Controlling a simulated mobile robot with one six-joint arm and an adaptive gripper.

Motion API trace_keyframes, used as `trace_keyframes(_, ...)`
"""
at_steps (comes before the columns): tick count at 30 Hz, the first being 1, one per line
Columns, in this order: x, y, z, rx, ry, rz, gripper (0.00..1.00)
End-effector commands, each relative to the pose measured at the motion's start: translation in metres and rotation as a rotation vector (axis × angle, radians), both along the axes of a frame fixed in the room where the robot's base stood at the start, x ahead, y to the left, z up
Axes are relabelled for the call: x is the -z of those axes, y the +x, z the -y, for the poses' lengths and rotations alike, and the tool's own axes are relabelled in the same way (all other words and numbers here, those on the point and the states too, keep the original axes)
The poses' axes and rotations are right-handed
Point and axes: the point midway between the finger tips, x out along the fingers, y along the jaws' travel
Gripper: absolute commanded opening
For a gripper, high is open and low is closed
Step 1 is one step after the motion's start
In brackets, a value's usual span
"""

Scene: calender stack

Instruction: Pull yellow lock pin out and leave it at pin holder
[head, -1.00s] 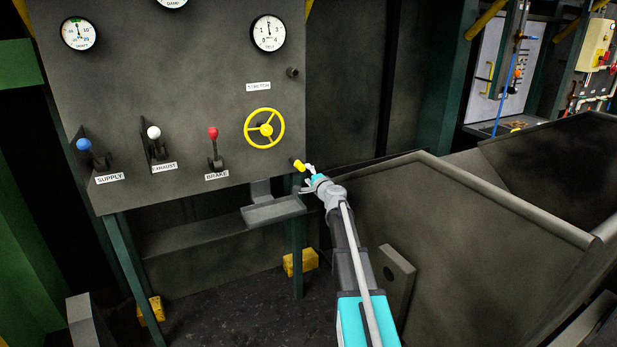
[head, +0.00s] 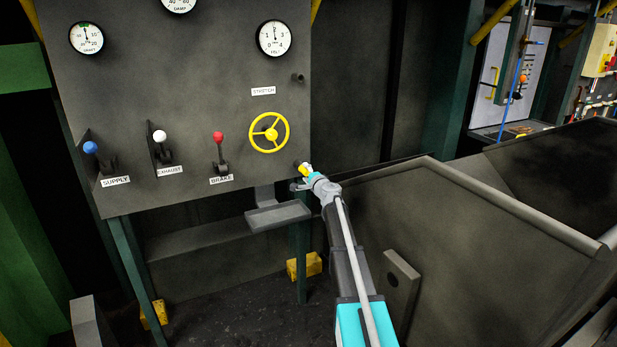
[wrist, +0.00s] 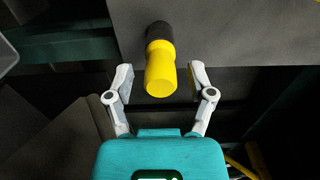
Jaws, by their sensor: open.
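The yellow lock pin (wrist: 160,72) stands out from a dark socket at the lower right of the grey panel. In the head view the pin (head: 305,169) is small and partly hidden by my gripper (head: 306,178). In the wrist view my gripper (wrist: 158,82) is open, with one finger on each side of the pin's yellow end. A gap shows between the pin and the left finger; the right finger is closer to it. A grey tray (head: 278,216) hangs under the panel, left of my gripper; I cannot tell whether it is the pin holder.
The panel (head: 240,110) carries a yellow handwheel (head: 269,132) just above left of the pin, and blue, white and red levers further left. A slanted dark housing (head: 440,250) stands close on the right of my arm.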

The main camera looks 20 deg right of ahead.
Motion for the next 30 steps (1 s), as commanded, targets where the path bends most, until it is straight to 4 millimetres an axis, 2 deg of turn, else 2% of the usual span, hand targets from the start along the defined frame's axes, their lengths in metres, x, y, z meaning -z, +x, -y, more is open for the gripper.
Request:
trace_keyframes(6, 0.0000, 0.0117, 0.0003, 0.000, 0.000, 0.000, 0.70)
trace_keyframes(19, 0.0000, 0.0139, 0.0003, 0.001, 0.000, 0.000, 0.70)
trace_keyframes(20, 0.0000, 0.0139, 0.0004, 0.001, 0.000, 0.000, 0.66)
trace_keyframes(30, 0.0000, 0.0138, 0.0006, 0.001, 0.000, 0.000, 0.03)
